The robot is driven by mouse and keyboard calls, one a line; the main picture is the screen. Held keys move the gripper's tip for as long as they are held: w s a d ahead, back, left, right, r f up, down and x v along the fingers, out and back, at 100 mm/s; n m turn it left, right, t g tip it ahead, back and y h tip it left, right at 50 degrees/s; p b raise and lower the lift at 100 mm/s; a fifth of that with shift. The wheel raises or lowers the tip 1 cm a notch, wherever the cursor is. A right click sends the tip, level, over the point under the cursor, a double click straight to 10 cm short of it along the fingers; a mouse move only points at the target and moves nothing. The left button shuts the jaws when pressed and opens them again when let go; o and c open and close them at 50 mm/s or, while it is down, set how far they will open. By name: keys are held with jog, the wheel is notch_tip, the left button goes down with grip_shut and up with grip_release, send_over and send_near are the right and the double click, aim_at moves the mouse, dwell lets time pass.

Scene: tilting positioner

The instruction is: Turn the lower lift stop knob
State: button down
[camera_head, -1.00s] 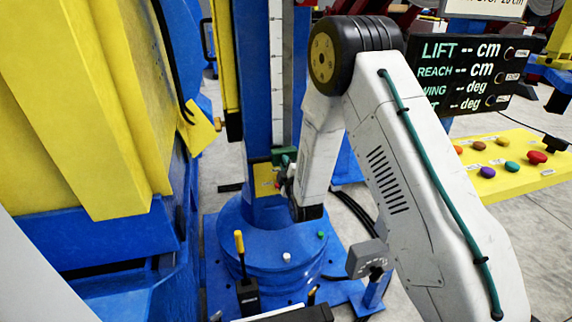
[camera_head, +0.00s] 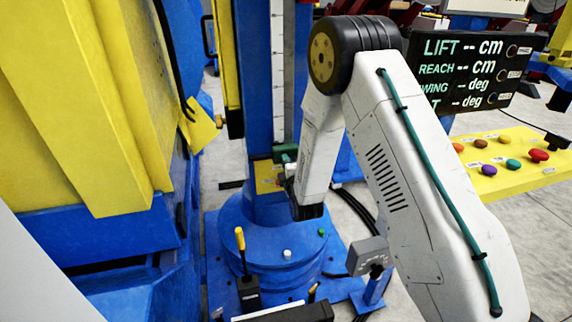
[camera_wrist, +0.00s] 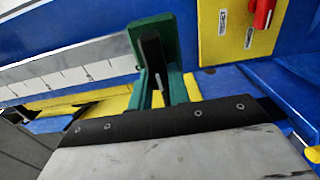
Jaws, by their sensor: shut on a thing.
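The lower lift stop, a green block (camera_head: 286,151), sits low on the blue column beside the white scale. In the wrist view the green block (camera_wrist: 137,38) stands just beyond my gripper's black edge, with a dark upright part (camera_wrist: 152,50) in its middle. My gripper (camera_head: 290,180) is close below the block, shut on what appears to be its knob. The fingertips and most of the knob are hidden, so the grasp itself cannot be made out.
A yellow plate with a red lever (camera_wrist: 263,12) is close by. A yellow-topped lever (camera_head: 240,240) and a grey box (camera_head: 367,256) stand lower down. A large yellow and blue machine (camera_head: 80,100) fills the left. A button panel (camera_head: 505,165) and display (camera_head: 470,70) are at right.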

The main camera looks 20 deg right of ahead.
jog(key=c, duration=1.3)
grip_release()
jog(key=s, duration=0.7)
jog(key=shift+s, duration=0.4)
